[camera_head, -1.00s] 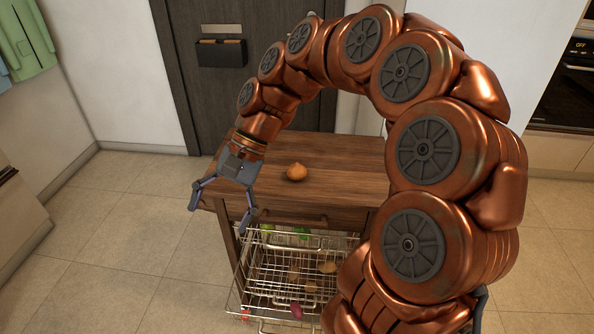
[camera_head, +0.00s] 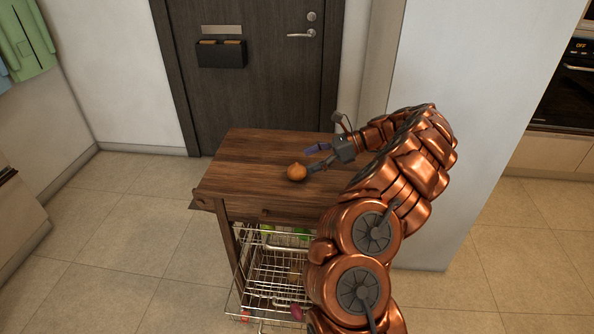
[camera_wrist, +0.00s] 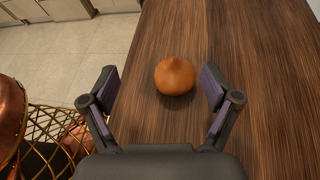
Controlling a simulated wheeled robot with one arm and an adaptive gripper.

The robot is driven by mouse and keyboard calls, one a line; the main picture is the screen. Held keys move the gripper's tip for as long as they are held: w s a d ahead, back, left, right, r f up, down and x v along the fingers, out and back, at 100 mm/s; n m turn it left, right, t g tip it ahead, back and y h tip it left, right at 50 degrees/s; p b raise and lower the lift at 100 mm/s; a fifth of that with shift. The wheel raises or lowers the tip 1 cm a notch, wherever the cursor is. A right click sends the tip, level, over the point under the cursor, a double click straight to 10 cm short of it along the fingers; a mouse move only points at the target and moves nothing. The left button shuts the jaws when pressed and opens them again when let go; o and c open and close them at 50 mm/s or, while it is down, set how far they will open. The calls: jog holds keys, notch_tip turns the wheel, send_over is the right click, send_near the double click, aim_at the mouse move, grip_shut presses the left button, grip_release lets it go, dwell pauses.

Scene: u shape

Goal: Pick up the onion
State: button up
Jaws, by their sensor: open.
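The onion (camera_head: 297,172) is round and orange-brown and sits on the wooden top of a small cart (camera_head: 245,160). In the wrist view the onion (camera_wrist: 175,75) lies ahead of my gripper, between the lines of the two fingers and a little right of the middle. My gripper (camera_head: 312,159) is open and empty, just to the right of the onion in the head view, low over the cart top. In the wrist view its fingers (camera_wrist: 160,85) are spread wide, and I see no contact with the onion.
Wire baskets (camera_head: 262,270) with several vegetables hang below the cart top. A dark door (camera_head: 255,100) with a black letter box stands behind. A white wall (camera_head: 450,130) is at the right. The left part of the cart top is clear.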

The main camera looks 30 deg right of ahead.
aim_at(296, 168)
jog(key=d, duration=0.1)
jog(key=d+f, duration=0.1)
jog(key=m, duration=0.1)
jog(key=shift+s+d+f+t, duration=0.3)
jog(key=shift+s+d, duration=0.1)
jog(key=shift+f, duration=0.15)
jog(key=shift+w+p+x, duration=0.15)
jog(key=shift+p+x, duration=0.4)
jog(key=shift+x, duration=1.3)
jog(key=shift+w+p+x, duration=0.15)
jog(key=shift+p+x, duration=0.4)
jog(key=shift+x, duration=1.35)
jog(key=shift+d, duration=0.2)
jog(key=c, duration=1.3)
